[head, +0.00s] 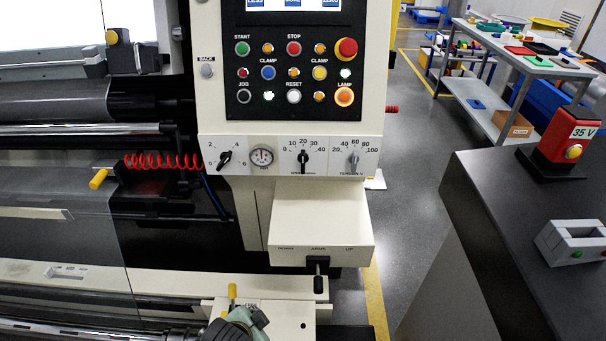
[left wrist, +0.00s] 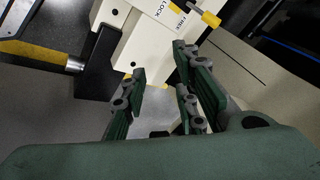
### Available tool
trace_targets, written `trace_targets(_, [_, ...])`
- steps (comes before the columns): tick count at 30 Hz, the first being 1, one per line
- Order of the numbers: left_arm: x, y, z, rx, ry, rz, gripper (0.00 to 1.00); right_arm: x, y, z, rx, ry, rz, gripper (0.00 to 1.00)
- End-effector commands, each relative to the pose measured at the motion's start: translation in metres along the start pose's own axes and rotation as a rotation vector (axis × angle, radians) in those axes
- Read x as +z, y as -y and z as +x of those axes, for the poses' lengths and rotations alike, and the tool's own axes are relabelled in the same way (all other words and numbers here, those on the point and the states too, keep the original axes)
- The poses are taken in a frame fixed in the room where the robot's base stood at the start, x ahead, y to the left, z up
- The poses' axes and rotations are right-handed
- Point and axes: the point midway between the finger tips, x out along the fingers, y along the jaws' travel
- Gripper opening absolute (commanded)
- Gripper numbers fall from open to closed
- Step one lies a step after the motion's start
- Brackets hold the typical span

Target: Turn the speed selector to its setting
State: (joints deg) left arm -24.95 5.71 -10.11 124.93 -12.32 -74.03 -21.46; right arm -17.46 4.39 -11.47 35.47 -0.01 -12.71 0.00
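A panel strip (head: 335,141) on the machine carries three rotary knobs and a dial gauge (head: 262,156). The left black knob (head: 224,159) has a scale up to 6 and sits tilted. The middle black knob (head: 303,159) has a 0 to 40 scale and stands about upright, near 20. The right grey knob (head: 353,160) has a scale up to 100 and stands near 60. My right gripper is out of view.
A yellow-tipped lever (head: 232,292) stands beside my left gripper. A black lever (head: 318,280) hangs under a white box (head: 320,225) below the knobs. A button panel (head: 294,68) is above. A clear guard (head: 65,210) is left; a dark table (head: 500,200) is right.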

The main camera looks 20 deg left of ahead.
Motion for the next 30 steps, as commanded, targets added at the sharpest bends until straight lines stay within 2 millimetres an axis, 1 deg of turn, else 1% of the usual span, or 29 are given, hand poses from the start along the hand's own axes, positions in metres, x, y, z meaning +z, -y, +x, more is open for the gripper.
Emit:
trace_targets(1, [-0.015, 0.015, -0.002, -0.059, -0.023, 0.095, 0.27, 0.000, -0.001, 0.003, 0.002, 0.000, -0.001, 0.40])
trace_targets(5, [-0.052, 0.055, -0.009, -0.230, -0.051, 0.386, 0.27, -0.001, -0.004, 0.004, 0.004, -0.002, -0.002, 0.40])
trace_targets(6, [-0.066, 0.068, -0.011, -0.293, -0.050, 0.489, 0.27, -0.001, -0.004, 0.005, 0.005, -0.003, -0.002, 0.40])
trace_targets(8, [-0.088, 0.086, -0.015, -0.391, -0.040, 0.656, 0.27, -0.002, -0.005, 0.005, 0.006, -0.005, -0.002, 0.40])
trace_targets(9, [-0.104, 0.099, -0.019, -0.463, -0.024, 0.775, 0.27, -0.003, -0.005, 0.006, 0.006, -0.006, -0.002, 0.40])
trace_targets(11, [-0.130, 0.117, -0.025, -0.575, 0.012, 0.963, 0.27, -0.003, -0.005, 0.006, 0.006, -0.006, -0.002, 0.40])
trace_targets(12, [-0.148, 0.127, -0.031, -0.651, 0.047, 1.090, 0.27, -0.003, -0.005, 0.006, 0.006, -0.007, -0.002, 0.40])
trace_targets(14, [-0.175, 0.140, -0.040, -0.763, 0.110, 1.279, 0.27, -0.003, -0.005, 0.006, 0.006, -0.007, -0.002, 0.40])
trace_targets(15, [-0.193, 0.147, -0.046, -0.834, 0.161, 1.398, 0.27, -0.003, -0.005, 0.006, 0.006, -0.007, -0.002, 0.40])
trace_targets(18, [-0.233, 0.158, -0.062, -0.989, 0.298, 1.659, 0.27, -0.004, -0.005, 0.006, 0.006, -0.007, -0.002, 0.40])
trace_targets(21, [-0.262, 0.162, -0.076, -1.101, 0.426, 1.847, 0.27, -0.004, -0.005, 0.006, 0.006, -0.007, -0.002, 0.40])
trace_targets(24, [-0.280, 0.163, -0.084, -1.166, 0.517, 1.958, 0.27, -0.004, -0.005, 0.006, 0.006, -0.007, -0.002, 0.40])
trace_targets(27, [-0.288, 0.165, -0.086, -1.193, 0.558, 2.005, 0.27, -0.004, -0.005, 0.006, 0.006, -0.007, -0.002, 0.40])
trace_targets(30, [-0.294, 0.171, -0.083, -1.197, 0.566, 2.012, 0.27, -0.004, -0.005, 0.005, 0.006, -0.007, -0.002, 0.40])
